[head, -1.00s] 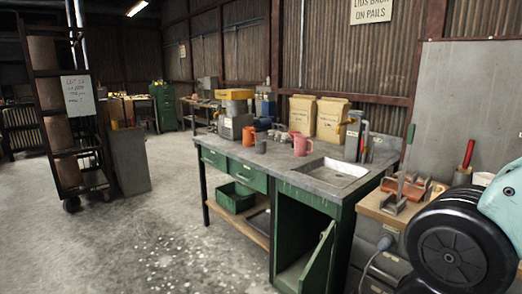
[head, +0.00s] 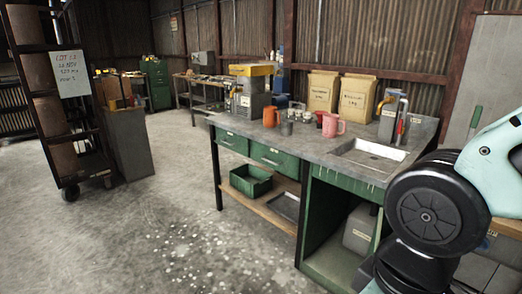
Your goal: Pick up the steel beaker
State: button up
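A small dark grey metal cup (head: 286,128), which looks like the steel beaker, stands upright on the grey top of the green workbench (head: 235,127). It is near the bench's front edge, between an orange mug (head: 270,117) at its left and a pink mug (head: 333,126) at its right. Nothing hides it. My gripper is out of view. Only part of my arm shows, at the right edge, well apart from the cup.
A red cup (head: 320,118) and small metal items stand behind. A sink (head: 368,154) is set in the bench's right part. Paper sacks (head: 357,98) stand at the back. A tall rack (head: 63,150) is at the left. The concrete floor (head: 150,230) before the bench is open.

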aim_at(286, 125)
jog(key=i+j, duration=0.35)
jog(key=j, duration=0.2)
jog(key=i+j, duration=0.35)
jog(key=j, duration=0.15)
jog(key=i+j, duration=0.3)
jog(key=j, duration=0.25)
jog(key=i+j, duration=0.35)
jog(key=j, duration=0.2)
jog(key=i+u, duration=0.1)
jog(key=i, duration=1.25)
jog(key=i+l, duration=0.75)
